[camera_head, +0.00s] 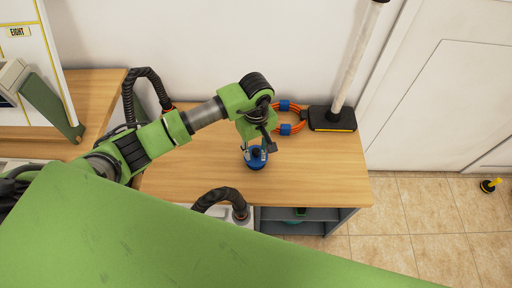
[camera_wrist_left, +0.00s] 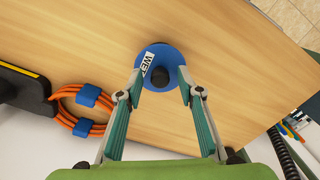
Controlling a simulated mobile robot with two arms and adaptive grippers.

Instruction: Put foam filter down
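The foam filter is a short blue round piece (camera_head: 257,163) with a black knob on top; it is upright at the right part of the wooden worktop. In the left wrist view the foam filter (camera_wrist_left: 165,55) shows a white "WET" label. My left gripper (camera_head: 256,151) is above it and points down. In the left wrist view the fingertips (camera_wrist_left: 161,78) lie on opposite sides of the filter, with the knob between them, and appear shut on it. The filter's underside is hidden, so I cannot tell if it touches the wood. My right gripper is not in view.
The wooden worktop (camera_head: 320,170) is clear in front of and right of the filter. Behind it lies a coiled orange cable (camera_head: 299,128) with blue ties. A black floor head on a pale pole (camera_head: 333,119) stands at the back right. A black hose (camera_head: 222,196) rises at the front edge.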

